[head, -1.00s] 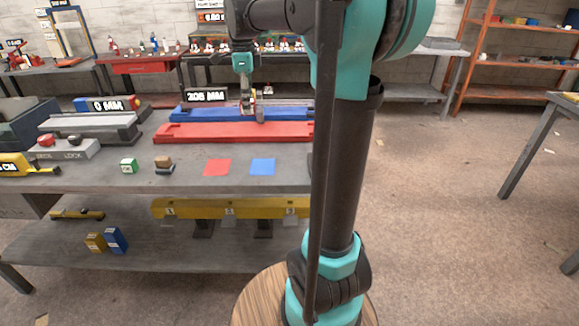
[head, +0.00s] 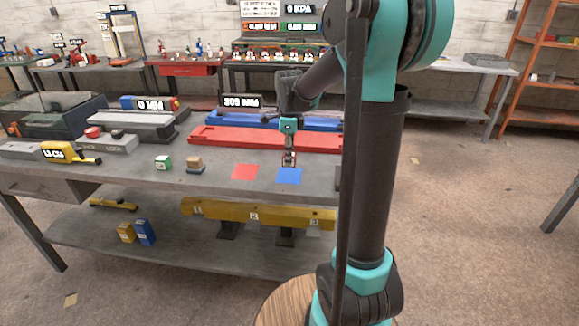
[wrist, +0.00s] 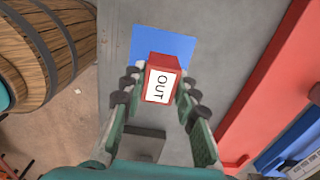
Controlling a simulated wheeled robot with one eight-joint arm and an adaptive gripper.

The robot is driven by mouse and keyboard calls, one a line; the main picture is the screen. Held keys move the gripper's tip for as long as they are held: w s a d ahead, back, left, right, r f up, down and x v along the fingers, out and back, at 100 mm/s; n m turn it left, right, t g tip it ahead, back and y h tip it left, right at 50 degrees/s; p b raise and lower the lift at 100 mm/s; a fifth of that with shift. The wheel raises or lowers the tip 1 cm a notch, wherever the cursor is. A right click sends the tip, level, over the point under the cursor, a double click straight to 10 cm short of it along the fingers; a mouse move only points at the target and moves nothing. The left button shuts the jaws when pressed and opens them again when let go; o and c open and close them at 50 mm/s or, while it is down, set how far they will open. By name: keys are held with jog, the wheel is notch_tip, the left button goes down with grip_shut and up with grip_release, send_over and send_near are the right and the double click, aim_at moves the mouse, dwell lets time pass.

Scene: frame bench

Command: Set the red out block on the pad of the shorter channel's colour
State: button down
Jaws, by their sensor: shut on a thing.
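My gripper (head: 289,156) is shut on the red block (wrist: 160,78), whose white face reads OUT in the wrist view. It also shows small between the fingers in the head view (head: 289,160). The block is at the blue pad (head: 289,176), overlapping the pad's near part in the wrist view (wrist: 150,43); I cannot tell whether it touches. The red pad (head: 244,172) lies bare to the left. Behind the pads lie a long red channel (head: 240,135) and a blue channel (head: 228,119); my arm hides their right ends.
A green block (head: 162,162) and a tan block on a dark base (head: 195,163) stand left of the pads. A yellow tape measure (head: 62,152) and grey lock fixture (head: 110,142) are farther left. A barrel (wrist: 45,50) shows in the wrist view.

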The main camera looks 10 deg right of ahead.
jog(key=shift+f, duration=2.05)
jog(key=shift+f, duration=0.1)
jog(key=c, duration=1.2)
grip_release()
jog(key=shift+o, duration=0.2)
notch_tip(320, 180, up, 12)
jog(key=shift+f, duration=0.1)
jog(key=s+f+n, duration=0.2)
jog(key=s+n, duration=0.1)
jog(key=s+d+f+n+t, duration=0.1)
jog(key=s+f+n, duration=0.2)
jog(key=s+d+f+n+t, duration=0.1)
jog(key=s+f+n, duration=0.2)
jog(key=s+n, duration=0.1)
jog(key=shift+d+f, duration=0.15)
jog(key=shift+d, duration=0.05)
jog(key=s+d+f+n+t, duration=0.1)
jog(key=s+f+n+t, duration=0.1)
jog(key=s+f+n, duration=0.7)
jog(key=s+n, duration=0.2)
jog(key=s, duration=0.1)
jog(key=shift+d+f+n, duration=0.3)
